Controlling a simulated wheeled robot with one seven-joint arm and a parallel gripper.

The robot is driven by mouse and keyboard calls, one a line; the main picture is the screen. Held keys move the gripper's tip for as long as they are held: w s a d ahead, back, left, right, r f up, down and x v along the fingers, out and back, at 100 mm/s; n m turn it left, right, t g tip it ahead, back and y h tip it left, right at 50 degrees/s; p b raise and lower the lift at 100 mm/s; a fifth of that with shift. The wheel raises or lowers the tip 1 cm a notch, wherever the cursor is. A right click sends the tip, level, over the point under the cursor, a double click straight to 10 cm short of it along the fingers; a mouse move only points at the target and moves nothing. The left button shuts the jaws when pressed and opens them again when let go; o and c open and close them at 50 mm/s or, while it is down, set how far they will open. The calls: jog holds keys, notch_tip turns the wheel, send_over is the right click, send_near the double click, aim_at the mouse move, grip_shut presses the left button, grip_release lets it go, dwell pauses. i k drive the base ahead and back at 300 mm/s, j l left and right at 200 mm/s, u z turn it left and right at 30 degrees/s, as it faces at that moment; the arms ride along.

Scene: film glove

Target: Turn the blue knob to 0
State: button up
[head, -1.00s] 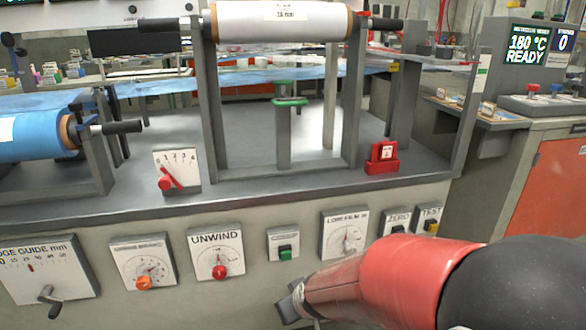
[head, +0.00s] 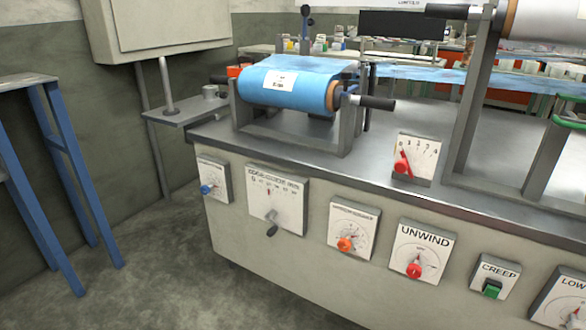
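The blue knob (head: 206,189) sits low on a small white dial plate (head: 213,174) at the far left end of the machine's front panel in the head view. The plate's scale marks and the knob's setting are too small to read. My gripper is not in view.
Right of the blue knob are a crank plate (head: 275,200), an orange knob (head: 345,244), a red UNWIND knob (head: 414,270) and a green CREEP button (head: 492,288). A blue film roll (head: 290,88) is on top. A blue-legged stand (head: 52,170) is at left. Floor before the panel is clear.

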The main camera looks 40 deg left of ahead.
aim_at(204, 189)
jog(key=u, duration=2.25)
